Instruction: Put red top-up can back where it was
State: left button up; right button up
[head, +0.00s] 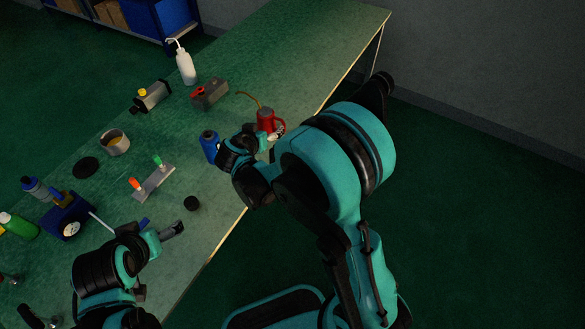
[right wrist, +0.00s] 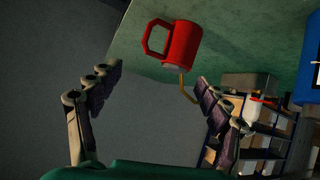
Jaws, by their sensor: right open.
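The red top-up can (head: 266,120) stands upright on the green bench near its right edge, with a thin yellowish spout to the left and a handle to the right. In the right wrist view the red can (right wrist: 182,44) lies ahead of my right gripper (right wrist: 158,82), beyond the fingertips and not between them. The right gripper is open and empty, its fingers spread wide. In the head view my right gripper (head: 266,140) is just on the near side of the can, partly hidden by its own arm. My left gripper (head: 175,231) is over the near bench; its finger opening is unclear.
A blue container (head: 209,145) stands just left of my right gripper. A grey box with a red part (head: 209,93) and a white squeeze bottle (head: 185,63) stand farther back. The far right bench is clear.

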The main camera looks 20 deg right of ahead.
jog(key=s+r+n+g+y, duration=0.1)
jog(key=s+r+n+y, duration=0.2)
jog(key=s, duration=0.9)
jog(key=s+d+r+n+g+y, duration=0.1)
jog(key=s+r+n+y, duration=0.1)
jog(key=s, duration=1.1)
jog(key=shift+s+d+r+n+y, duration=0.15)
jog(key=shift+s+r+n+y, duration=0.2)
jog(key=shift+r+y, duration=0.5)
